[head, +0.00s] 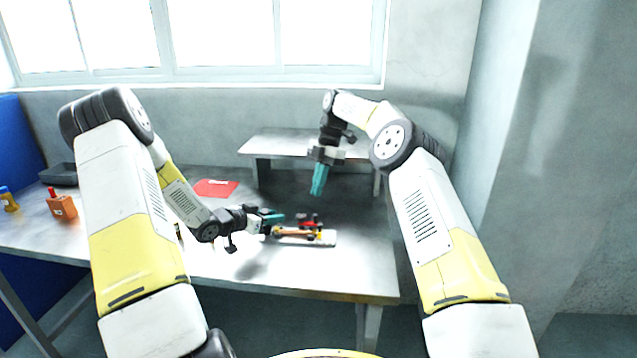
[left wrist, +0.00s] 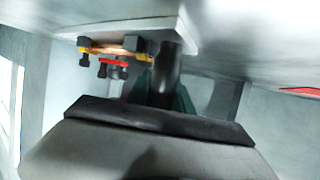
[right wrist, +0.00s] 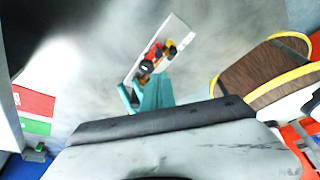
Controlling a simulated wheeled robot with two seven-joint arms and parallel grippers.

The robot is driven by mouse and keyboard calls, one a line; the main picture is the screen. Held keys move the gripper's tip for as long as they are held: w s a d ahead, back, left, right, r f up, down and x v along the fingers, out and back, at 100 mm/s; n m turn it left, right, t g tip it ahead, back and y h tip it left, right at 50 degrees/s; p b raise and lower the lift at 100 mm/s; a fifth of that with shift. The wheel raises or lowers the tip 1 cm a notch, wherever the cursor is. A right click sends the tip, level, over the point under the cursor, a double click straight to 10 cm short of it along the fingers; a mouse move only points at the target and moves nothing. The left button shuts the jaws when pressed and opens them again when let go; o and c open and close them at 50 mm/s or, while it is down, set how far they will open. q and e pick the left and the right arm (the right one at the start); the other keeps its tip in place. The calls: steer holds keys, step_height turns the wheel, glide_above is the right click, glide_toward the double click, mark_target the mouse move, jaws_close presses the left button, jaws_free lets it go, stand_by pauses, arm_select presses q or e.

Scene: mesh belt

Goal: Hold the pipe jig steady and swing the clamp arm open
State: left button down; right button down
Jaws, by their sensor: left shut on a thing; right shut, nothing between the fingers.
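The pipe jig (head: 329,239) is a pale plate near the table's front edge, with a copper-coloured pipe (head: 292,232) and yellow and dark supports on it. A red clamp arm with black parts (head: 311,224) sits at the pipe's far side. The jig also shows in the left wrist view (left wrist: 185,22) and the right wrist view (right wrist: 178,32). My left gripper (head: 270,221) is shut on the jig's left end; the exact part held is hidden. My right gripper (head: 318,192) points down, shut and empty, above and behind the jig, apart from it.
A raised shelf (head: 285,146) stands at the back of the table. A red sheet (head: 215,188) lies left of it. An orange block (head: 62,207), a yellow and blue item (head: 8,199) and a dark tray (head: 62,174) are at far left. The table right of the jig is clear.

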steer(key=shift+v, duration=0.95)
arm_select(q)
steer(key=c, duration=1.1)
jaws_free()
steer(key=shift+o, duration=0.2)
steer(key=shift+s+a, duration=0.1)
